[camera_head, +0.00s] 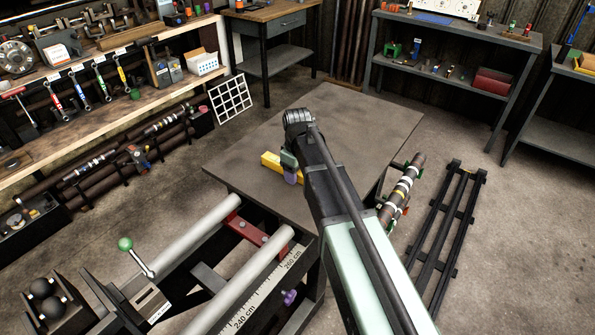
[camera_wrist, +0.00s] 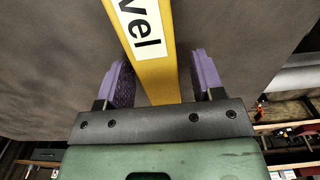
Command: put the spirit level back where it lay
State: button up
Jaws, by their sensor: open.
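The spirit level is a yellow bar (camera_head: 269,160) at the grey tabletop (camera_head: 350,120), partly hidden behind my arm in the head view. In the wrist view the spirit level (camera_wrist: 157,72) runs up the middle, with a white label ending in "vel". My gripper (camera_head: 289,172) is at the level. Its purple fingers stand apart on both sides of the bar in the wrist view (camera_wrist: 163,80), with a gap visible on each side. Whether the level's underside touches the tabletop is hidden.
The tabletop around the level is mostly clear. A lathe bed with two pale rails (camera_head: 190,228) and a centimetre scale (camera_head: 262,290) lies in front. A ringed shaft (camera_head: 402,190) and a black rack (camera_head: 440,225) are to the right. A tool bench (camera_head: 110,80) stands at left.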

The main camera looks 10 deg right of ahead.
notch_tip(320, 180, up, 13)
jog(key=p, duration=1.3)
jog(key=s+m, duration=0.8)
jog(key=s, duration=1.2)
jog(key=shift+f+b, duration=0.35)
